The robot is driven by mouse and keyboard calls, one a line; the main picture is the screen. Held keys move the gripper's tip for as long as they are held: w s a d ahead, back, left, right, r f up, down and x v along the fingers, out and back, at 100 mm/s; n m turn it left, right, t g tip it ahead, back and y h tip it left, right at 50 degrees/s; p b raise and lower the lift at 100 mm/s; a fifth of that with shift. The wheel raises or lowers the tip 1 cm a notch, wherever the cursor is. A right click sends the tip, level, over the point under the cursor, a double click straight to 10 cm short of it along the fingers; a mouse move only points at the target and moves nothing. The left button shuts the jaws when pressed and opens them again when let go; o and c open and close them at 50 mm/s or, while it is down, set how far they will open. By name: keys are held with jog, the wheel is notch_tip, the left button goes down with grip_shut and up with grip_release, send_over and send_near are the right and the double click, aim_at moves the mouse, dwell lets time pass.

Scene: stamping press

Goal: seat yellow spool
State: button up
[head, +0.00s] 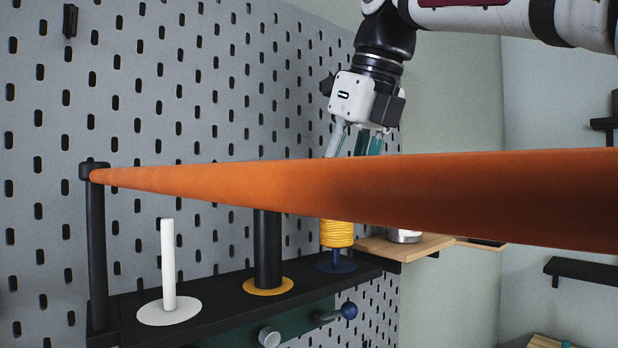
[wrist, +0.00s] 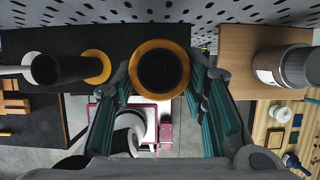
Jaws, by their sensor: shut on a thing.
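The yellow spool (head: 336,235) shows its lower wound part below the orange bar in the head view. In the wrist view, its yellow rim and dark middle (wrist: 160,76) lie between my teal fingers. My gripper (head: 357,145) is shut on it, pointing down from above; the bar hides the fingertips and the spool's upper part. Directly below the spool, a short length of blue post rises from a round blue base (head: 336,265) on the black shelf. The spool's underside stands apart from this base. I cannot tell whether the post is inside the spool.
A long orange bar (head: 400,195) crosses the head view in front. On the black shelf (head: 215,292) stand a white post (head: 168,262) and a black post with a yellow base (head: 267,250). A metal can (wrist: 284,66) stands on a wooden shelf to the right.

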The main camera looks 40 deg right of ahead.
aim_at(332, 234)
jog(key=shift+f, duration=0.25)
jog(key=shift+f+b, duration=0.3)
jog(key=shift+f, duration=0.05)
jog(key=shift+f, duration=0.35)
jog(key=shift+f+b, duration=0.35)
jog(key=shift+f, duration=0.15)
jog(key=o, duration=1.2)
jog(key=shift+o, duration=0.2)
